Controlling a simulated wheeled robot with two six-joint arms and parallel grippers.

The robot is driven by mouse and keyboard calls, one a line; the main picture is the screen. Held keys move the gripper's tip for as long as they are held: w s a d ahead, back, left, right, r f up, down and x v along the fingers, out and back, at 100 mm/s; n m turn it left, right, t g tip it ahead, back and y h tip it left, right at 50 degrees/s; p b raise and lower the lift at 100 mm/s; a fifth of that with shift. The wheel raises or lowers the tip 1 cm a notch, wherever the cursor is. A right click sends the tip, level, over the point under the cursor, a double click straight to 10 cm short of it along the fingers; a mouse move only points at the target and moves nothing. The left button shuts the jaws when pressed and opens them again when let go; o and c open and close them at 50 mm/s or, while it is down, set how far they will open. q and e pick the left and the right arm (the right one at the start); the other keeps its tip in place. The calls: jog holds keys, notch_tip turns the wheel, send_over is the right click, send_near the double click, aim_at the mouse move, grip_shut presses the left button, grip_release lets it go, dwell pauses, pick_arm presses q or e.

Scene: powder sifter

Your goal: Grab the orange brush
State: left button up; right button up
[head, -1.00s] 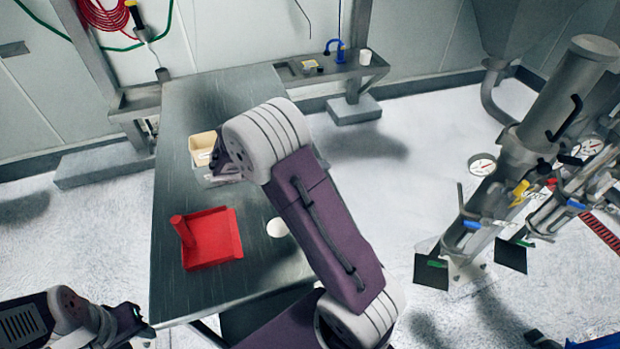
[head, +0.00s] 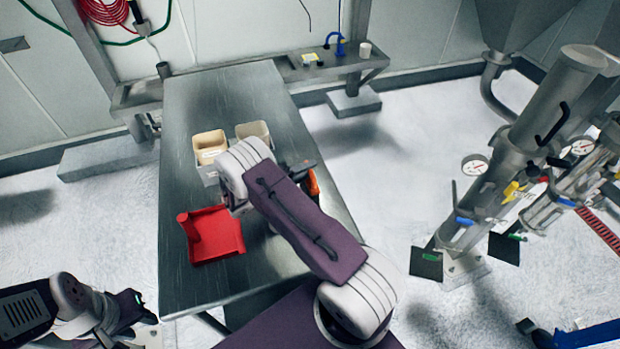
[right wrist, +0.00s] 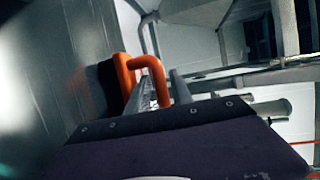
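The orange brush (head: 313,184) shows only in part in the head view, at the table's right side, with a dark part beside it; my right arm covers the rest. In the right wrist view its orange handle (right wrist: 152,72) stands just beyond my gripper body, with dark bristles to its left.
A red dustpan (head: 217,238) lies on the metal table (head: 190,115). A beige container (head: 209,143) and a pale container (head: 252,131) stand behind my arm. The table's far end is clear. Pipework (head: 540,130) stands at the right.

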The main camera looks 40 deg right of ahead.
jog(key=d, duration=0.4)
jog(key=shift+f+p, duration=0.35)
jog(key=shift+f, duration=0.05)
jog(key=shift+a, duration=0.1)
grip_shut()
jog(key=shift+r, duration=0.15)
jog(key=shift+w+r, duration=0.1)
jog(key=shift+r, duration=0.25)
jog(key=s+d+r, duration=0.3)
jog(key=s+r, duration=0.7)
jog(key=s, duration=0.1)
jog(key=shift+s+b, duration=0.2)
jog(key=shift+b, duration=0.25)
